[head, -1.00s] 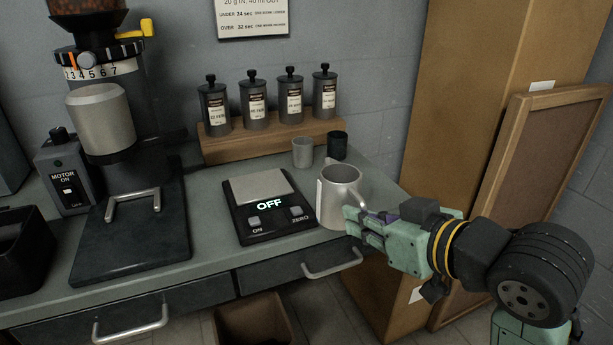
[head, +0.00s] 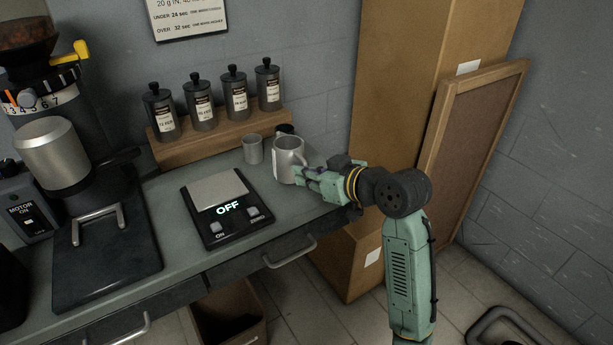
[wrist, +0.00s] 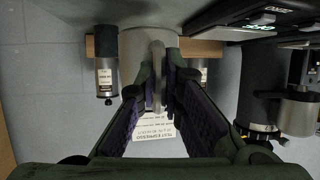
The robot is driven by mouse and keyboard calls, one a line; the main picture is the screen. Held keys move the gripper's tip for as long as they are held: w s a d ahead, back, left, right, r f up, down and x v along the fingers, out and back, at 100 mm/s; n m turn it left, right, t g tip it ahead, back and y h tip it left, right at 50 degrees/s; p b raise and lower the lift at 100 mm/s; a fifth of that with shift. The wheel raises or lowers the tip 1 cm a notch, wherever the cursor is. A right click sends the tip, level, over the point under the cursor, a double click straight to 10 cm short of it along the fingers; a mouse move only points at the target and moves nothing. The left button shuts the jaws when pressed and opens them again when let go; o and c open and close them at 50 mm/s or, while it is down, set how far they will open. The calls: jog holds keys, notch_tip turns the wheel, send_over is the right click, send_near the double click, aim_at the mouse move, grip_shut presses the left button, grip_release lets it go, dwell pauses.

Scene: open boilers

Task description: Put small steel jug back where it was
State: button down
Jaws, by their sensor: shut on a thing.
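The small steel jug (head: 287,162) is upright over the right end of the counter, behind and right of the scale. My gripper (head: 307,173) comes from the right and is shut on the jug's handle. In the wrist view, which is upside down, the jug (wrist: 132,45) is between and beyond my fingers (wrist: 160,85), with the handle between the pads. I cannot tell whether the jug's base touches the counter.
A grey cup (head: 253,149) stands just left of the jug, and a dark cup (head: 285,129) is partly hidden behind it. The scale (head: 226,208) reads OFF. Several canisters (head: 201,107) stand on a wooden shelf.

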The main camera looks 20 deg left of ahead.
jog(key=shift+w+a, duration=0.2)
jog(key=shift+w, duration=0.25)
jog(key=shift+w+f, duration=0.15)
jog(key=shift+f, duration=0.05)
notch_tip(320, 180, down, 3)
jog(key=shift+p, duration=0.55)
jog(key=shift+f, duration=0.15)
jog(key=shift+f, duration=0.1)
jog(key=shift+f+b, duration=0.15)
jog(key=shift+b, duration=0.15)
jog(key=c, duration=1.7)
grip_release()
